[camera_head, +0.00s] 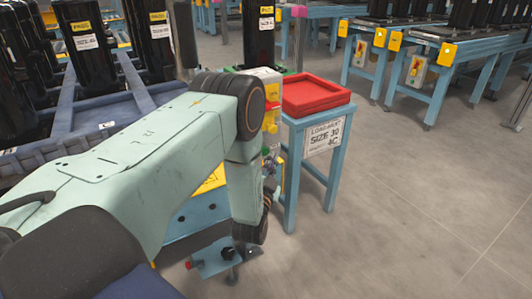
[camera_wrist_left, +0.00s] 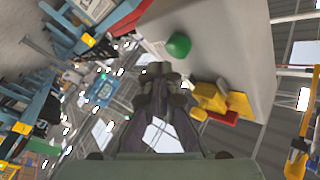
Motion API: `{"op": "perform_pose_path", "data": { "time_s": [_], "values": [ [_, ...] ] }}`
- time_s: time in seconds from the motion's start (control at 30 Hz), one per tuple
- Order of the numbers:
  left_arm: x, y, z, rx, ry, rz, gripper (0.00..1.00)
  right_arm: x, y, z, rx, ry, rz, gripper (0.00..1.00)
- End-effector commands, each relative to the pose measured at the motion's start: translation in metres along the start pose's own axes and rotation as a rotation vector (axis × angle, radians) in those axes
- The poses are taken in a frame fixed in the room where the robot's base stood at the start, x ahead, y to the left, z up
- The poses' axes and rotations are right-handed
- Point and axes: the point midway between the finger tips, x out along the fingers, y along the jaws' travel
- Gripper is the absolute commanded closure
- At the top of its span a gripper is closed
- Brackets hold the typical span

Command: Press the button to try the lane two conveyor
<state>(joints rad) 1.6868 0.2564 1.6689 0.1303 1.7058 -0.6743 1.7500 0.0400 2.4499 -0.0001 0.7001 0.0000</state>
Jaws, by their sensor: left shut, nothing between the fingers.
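A round green button (camera_wrist_left: 178,45) sticks out of a pale grey control box (camera_wrist_left: 225,35) in the left wrist view. Yellow blocks with a red part (camera_wrist_left: 220,100) sit on the same box, to the right. In the head view a small green spot (camera_head: 265,151) shows below the yellow and red part (camera_head: 270,118), mostly behind my left arm. In the head view my left gripper (camera_head: 270,185) is small and partly hidden by my arm. My right gripper is not in view.
A blue stand with a red tray (camera_head: 315,96) and a size sign (camera_head: 323,138) stands right of my arm. A dark blue pallet frame (camera_head: 90,100) with black cylinders is at left. Blue conveyors (camera_head: 455,50) with yellow boxes stand behind. Floor at right is clear.

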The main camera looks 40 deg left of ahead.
Motion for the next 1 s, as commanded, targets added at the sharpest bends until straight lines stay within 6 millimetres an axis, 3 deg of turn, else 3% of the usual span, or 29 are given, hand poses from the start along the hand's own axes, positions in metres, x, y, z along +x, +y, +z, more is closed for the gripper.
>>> {"op": "perform_pose_path", "data": {
  "time_s": [0.5, 1.0],
  "values": [
    [-0.030, 0.023, -0.023, 0.000, 0.001, 0.003, 1.00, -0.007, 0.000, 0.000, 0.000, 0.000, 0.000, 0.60],
    [-0.033, 0.024, -0.024, 0.000, 0.000, 0.001, 1.00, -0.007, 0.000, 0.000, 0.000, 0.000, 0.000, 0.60]
  ]
}}
